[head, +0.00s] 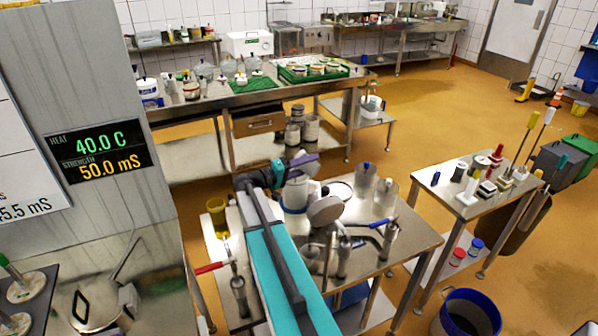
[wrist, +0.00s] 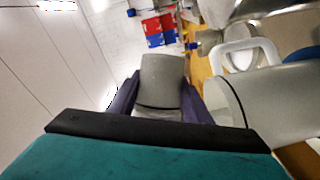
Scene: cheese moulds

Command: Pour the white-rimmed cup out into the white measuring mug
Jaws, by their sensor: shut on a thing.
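My gripper (wrist: 158,100) is shut on a grey cup, the white-rimmed cup (wrist: 162,72), held between its purple fingers in the wrist view. The cup's mouth and contents cannot be made out, and its tilt is unclear. In the head view my gripper (head: 296,165) is above the middle table, with the cup partly hidden at the fingers. A white vessel, apparently the white measuring mug (head: 295,194), stands just below the gripper there. In the wrist view a pale body with a white loop handle (wrist: 238,48) is close on the right, probably that mug.
A small side table (head: 463,205) with several items stands to the right. Orange floor between the tables is free.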

